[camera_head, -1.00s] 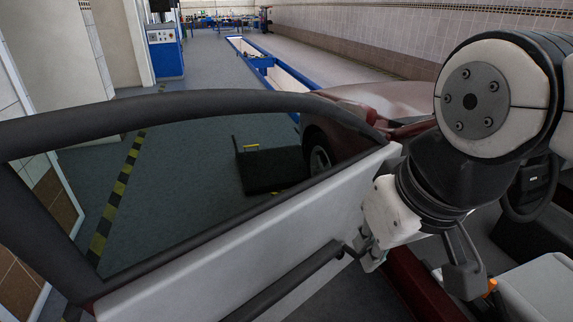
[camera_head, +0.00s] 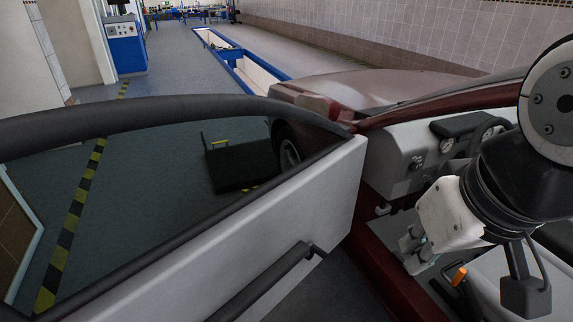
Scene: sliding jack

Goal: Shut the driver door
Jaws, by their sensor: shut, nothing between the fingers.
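The driver door (camera_head: 300,200) stands open, swung out to the left of the red car (camera_head: 350,95). Its light grey inner panel faces me, with a dark window frame above. A dark pull handle (camera_head: 265,285) runs along the lower panel. My gripper (camera_head: 412,250) is at the right, shut and empty, inside the door opening. It is apart from the door panel and its handle, with a gap between them. The dashboard is behind it.
The red sill (camera_head: 375,265) lies between the door and the cabin. A lever with an orange tip (camera_head: 459,275) is close to my gripper. A dark box (camera_head: 240,163) is on the floor beyond the window. Open floor lies to the left.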

